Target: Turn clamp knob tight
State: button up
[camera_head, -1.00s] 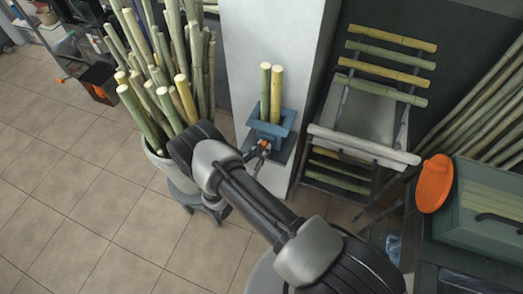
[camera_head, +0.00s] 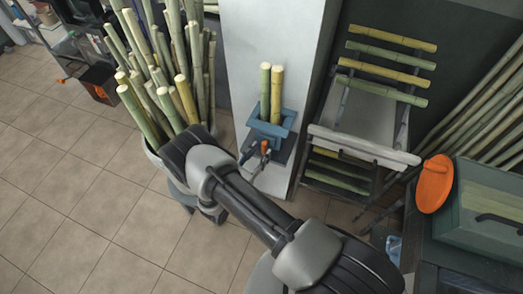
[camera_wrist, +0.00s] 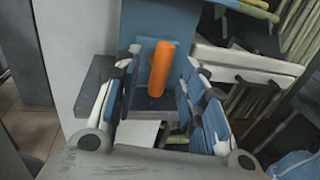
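The orange clamp knob (camera_head: 265,147) sticks out from the blue clamp (camera_head: 270,124) on the front of the white pillar. Two upright cane pieces (camera_head: 265,92) stand in the clamp. In the wrist view the knob (camera_wrist: 161,69) is an upright, slightly tilted orange bar between my fingertips. My gripper (camera_wrist: 160,62) is open, with a visible gap on each side of the knob. In the head view my gripper (camera_head: 256,158) is partly hidden behind my arm, just in front of the knob. Whether the clamp is tight cannot be seen.
A white bin (camera_head: 159,160) full of cane stands left of the pillar. A rack (camera_head: 365,110) with cane and a white bar is to the right. An orange disc (camera_head: 435,183) and a green box (camera_head: 490,205) are farther right. Floor is clear at lower left.

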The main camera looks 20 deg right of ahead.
jog(key=v, duration=1)
jog(key=shift+a, duration=0.1)
jog(key=s+d+r+m+g, duration=0.2)
jog(key=d+r+m+g, duration=0.4)
jog(key=r, duration=0.5)
jog(key=s+d+r+m+g, duration=0.1)
jog(key=d+r+m+g, duration=0.2)
jog(key=r+m+g, duration=0.6)
jog(key=s+r+m+t+y, duration=0.7)
jog(key=s+r+m+y, duration=0.4)
jog(key=s+r, duration=0.5)
jog(key=shift+s+r+t+y, duration=0.3)
jog(key=shift+r+t+y, duration=0.1)
jog(key=shift+r+y, duration=0.55)
jog(key=shift+a, duration=0.15)
jog(key=shift+c, duration=0.6)
